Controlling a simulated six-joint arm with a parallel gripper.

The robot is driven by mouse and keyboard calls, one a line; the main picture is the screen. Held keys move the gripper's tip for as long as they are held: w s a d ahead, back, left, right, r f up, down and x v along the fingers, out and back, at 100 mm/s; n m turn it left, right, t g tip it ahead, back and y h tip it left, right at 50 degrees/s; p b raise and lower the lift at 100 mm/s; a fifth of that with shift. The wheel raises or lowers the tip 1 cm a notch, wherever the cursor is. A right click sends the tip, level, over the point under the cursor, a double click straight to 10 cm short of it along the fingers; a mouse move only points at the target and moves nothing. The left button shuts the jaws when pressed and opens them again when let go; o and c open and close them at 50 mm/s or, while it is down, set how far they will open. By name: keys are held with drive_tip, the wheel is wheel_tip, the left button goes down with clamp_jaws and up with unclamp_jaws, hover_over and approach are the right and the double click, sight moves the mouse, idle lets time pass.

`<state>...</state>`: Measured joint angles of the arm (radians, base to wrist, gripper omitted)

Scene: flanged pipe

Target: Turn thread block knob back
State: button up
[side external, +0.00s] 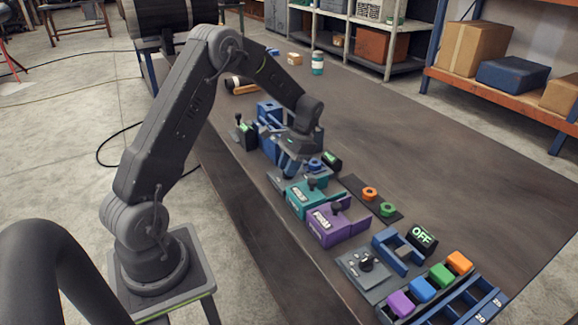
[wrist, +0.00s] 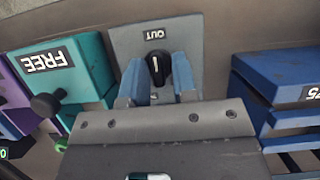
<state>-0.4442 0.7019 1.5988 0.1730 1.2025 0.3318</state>
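A black knob (wrist: 157,68) with a white line sits on a grey plate (wrist: 125,35) in the wrist view. The plate has a small label above the knob that seems to read OUT, seen upside down. My gripper (wrist: 160,80) has its two blue fingers on either side of the knob, close against it, and looks shut on it. In the side external view my gripper (side external: 290,160) points down between the blue fixture and the teal block (side external: 306,196), and hides the knob. The teal block (wrist: 97,62) shows a FREE label and a dark knob in the wrist view.
A purple block (side external: 338,222) stands beside the teal block. A blue fixture (side external: 268,145) is on the other side of my gripper. Orange and green rings (side external: 370,193), an OFF display (side external: 422,238) and coloured blocks lie nearer. The right side of the table is clear.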

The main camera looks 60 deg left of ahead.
drive_tip(key=shift+o, duration=0.4)
drive_tip(key=shift+d+f, duration=0.2)
drive_tip(key=shift+r, duration=0.15)
drive_tip(key=shift+w+r, duration=0.2)
drive_tip(key=shift+r, duration=0.15)
drive_tip(key=v, duration=1.3)
